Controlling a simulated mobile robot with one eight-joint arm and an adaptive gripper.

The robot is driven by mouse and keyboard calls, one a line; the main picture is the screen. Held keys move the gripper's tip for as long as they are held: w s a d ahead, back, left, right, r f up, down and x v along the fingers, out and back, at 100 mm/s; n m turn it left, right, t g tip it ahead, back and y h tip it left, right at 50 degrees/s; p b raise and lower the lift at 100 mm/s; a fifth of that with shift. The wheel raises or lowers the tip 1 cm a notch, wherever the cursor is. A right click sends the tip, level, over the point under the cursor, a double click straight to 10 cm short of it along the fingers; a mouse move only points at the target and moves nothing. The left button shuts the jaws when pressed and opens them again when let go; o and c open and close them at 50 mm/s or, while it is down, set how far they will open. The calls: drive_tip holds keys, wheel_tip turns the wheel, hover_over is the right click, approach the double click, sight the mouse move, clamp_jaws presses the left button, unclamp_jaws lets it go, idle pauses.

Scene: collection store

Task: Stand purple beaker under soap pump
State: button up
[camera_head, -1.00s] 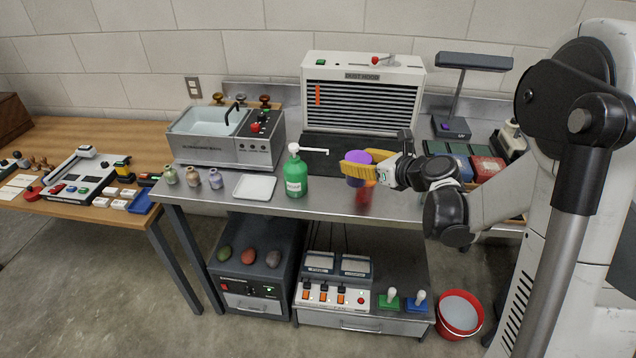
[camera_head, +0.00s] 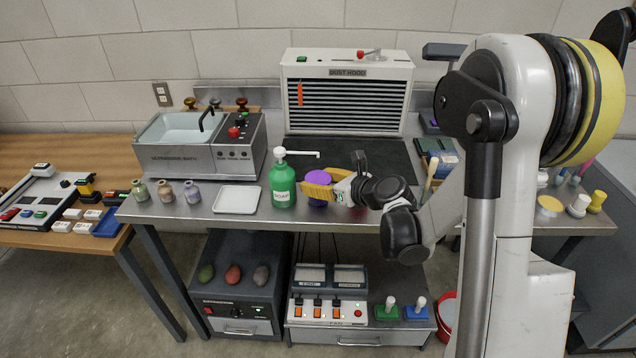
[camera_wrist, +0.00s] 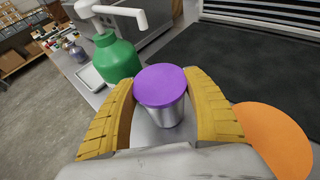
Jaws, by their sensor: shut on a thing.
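The purple beaker (camera_head: 318,177) is between the yellow fingers of my gripper (camera_head: 318,188), which is shut on it. In the wrist view the beaker (camera_wrist: 160,86) shows a flat purple top and a grey side, roughly upright between both fingers (camera_wrist: 165,120). The green soap pump (camera_head: 283,185) stands on the steel bench just left of it, its white spout pointing right. In the head view the spout tip is right above the beaker. The wrist view also shows the pump (camera_wrist: 116,58), apart from the beaker. I cannot tell whether the beaker's base touches the bench.
A white tray (camera_head: 236,200) lies left of the pump, with several small bottles (camera_head: 166,190) beyond it. The ultrasonic bath (camera_head: 180,160) and dust hood (camera_head: 347,92) stand behind. A dark mat (camera_head: 375,152) lies before the hood. An orange disc (camera_wrist: 275,138) is right of my gripper.

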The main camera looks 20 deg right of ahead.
drive_tip(key=shift+f, duration=0.15)
drive_tip(key=o, duration=0.9)
